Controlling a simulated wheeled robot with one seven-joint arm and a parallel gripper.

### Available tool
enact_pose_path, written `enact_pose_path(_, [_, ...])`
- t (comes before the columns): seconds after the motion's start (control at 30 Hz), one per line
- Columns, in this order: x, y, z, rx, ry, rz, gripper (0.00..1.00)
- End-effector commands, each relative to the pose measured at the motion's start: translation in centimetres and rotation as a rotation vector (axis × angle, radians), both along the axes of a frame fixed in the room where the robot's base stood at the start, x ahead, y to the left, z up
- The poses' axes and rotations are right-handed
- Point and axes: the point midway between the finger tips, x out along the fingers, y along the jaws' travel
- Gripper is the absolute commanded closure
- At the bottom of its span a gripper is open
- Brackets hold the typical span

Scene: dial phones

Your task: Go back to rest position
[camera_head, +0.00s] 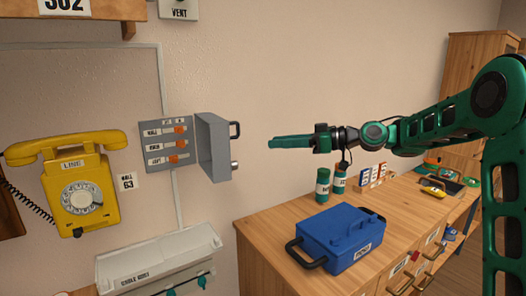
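My gripper (290,142) is in the middle of the head view, at the end of my green arm, which reaches in from the right. It points left and is in the air above the wooden cabinet top. Its fingers show edge-on as one green shape, so I cannot tell whether they are open or shut. I see nothing held in it. A grey switch box (213,147) on the wall is left of the fingertips, with its door swung open and a gap between them. Its panel (167,145) carries several orange switches.
A yellow dial phone (81,185) hangs on the wall at left. A blue box (342,238) and two green canisters (323,185) stand on the wooden cabinet (262,226) below my gripper. A whitish tray (158,258) is at lower left. Drawer fronts show at lower right.

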Motion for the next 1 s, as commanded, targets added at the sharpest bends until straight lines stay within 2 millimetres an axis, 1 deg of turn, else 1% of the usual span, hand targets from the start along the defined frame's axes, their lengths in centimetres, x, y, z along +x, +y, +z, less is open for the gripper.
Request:
enact_pose_path(0.07, [-0.7,-1.2,-1.9,-0.101,0.065,-0.066,0.72])
enact_pose_path(0.17, [-1.9,-4.0,-5.0,-0.237,0.177,-0.175,0.72])
enact_pose_path(0.2, [-2.6,-5.4,-6.2,-0.287,0.225,-0.224,0.72])
enact_pose_path(0.27, [-3.9,-7.6,-7.7,-0.356,0.297,-0.298,0.72])
enact_pose_path(0.3, [-4.9,-9.3,-8.8,-0.397,0.348,-0.35,0.72])
enact_pose_path(0.37, [-6.7,-11.8,-10.2,-0.454,0.425,-0.431,0.72])
enact_pose_path(0.4, [-8.1,-13.6,-11.1,-0.489,0.478,-0.485,0.72])
enact_pose_path(0.47, [-10.5,-16.3,-12.2,-0.532,0.559,-0.571,0.72])
enact_pose_path(0.5, [-12.2,-18.0,-13.0,-0.557,0.616,-0.628,0.72])
enact_pose_path(0.57, [-15.1,-20.5,-14.0,-0.587,0.7,-0.716,0.72])
enact_pose_path(0.6, [-17.1,-22.1,-14.6,-0.604,0.757,-0.772,0.72])
enact_pose_path(0.67, [-20.3,-24.2,-15.5,-0.621,0.842,-0.854,0.72])
enact_pose_path(0.7, [-22.5,-25.6,-16.1,-0.628,0.901,-0.912,0.72])
enact_pose_path(0.77, [-25.9,-27.3,-16.9,-0.635,0.987,-0.991,0.72])
enact_pose_path(0.8, [-28.3,-28.3,-17.4,-0.635,1.045,-1.042,0.72])
enact_pose_path(0.87, [-31.8,-29.6,-18.2,-0.631,1.132,-1.118,0.72])
enact_pose_path(0.9, [-34.0,-30.3,-18.6,-0.624,1.189,-1.165,0.72])
enact_pose_path(0.97, [-37.2,-31.0,-19.3,-0.612,1.266,-1.228,0.72])
enact_pose_path(1.0, [-39.1,-31.4,-19.7,-0.603,1.315,-1.264,0.72])
